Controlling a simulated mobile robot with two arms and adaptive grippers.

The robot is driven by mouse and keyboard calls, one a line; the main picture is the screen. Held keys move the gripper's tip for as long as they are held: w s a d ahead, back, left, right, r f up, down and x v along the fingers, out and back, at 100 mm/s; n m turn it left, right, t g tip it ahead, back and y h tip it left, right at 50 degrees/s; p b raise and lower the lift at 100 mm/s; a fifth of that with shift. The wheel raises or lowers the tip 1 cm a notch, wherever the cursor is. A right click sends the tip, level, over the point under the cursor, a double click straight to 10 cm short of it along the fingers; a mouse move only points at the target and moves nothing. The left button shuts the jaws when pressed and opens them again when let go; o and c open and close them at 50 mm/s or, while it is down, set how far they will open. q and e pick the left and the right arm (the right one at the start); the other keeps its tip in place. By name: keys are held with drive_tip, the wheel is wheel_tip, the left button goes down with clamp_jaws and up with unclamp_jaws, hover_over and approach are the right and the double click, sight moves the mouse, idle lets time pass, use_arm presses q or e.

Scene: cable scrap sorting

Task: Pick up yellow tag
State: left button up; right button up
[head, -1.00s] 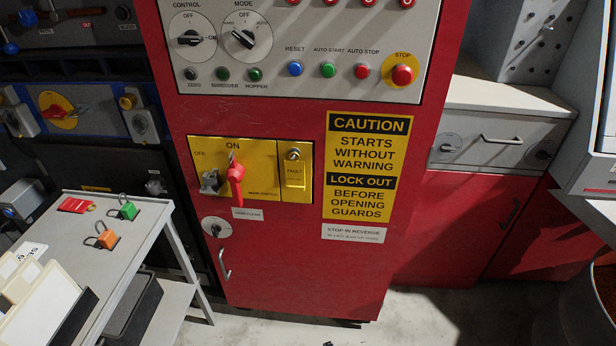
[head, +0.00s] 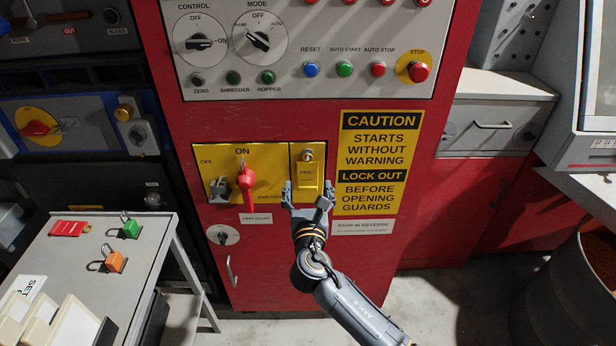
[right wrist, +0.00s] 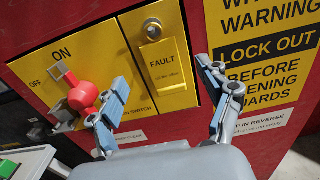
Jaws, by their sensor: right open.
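The yellow tag (head: 308,176), marked FAULT, hangs from a round metal knob (head: 307,155) on the yellow switch panel of the red cabinet. In the right wrist view the tag (right wrist: 166,72) hangs flat against the panel, ahead of my gripper. My right gripper (head: 308,190) is open and empty, just below and in front of the tag. In the right wrist view its two fingers (right wrist: 168,95) stand apart, one to each side below the tag, and do not visibly touch it. My left gripper is not in view.
A red switch handle (head: 246,182) sticks out left of the tag, close to my left finger in the right wrist view.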

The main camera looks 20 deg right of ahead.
sight(308, 168)
drive_tip(key=x, duration=0.6)
drive_tip(key=shift+w+r+p, duration=0.15)
drive_tip(key=shift+w+p, duration=0.15)
drive_tip(key=shift+p, duration=0.05)
drive_tip(key=shift+s, duration=0.1)
drive_tip(key=c, duration=1)
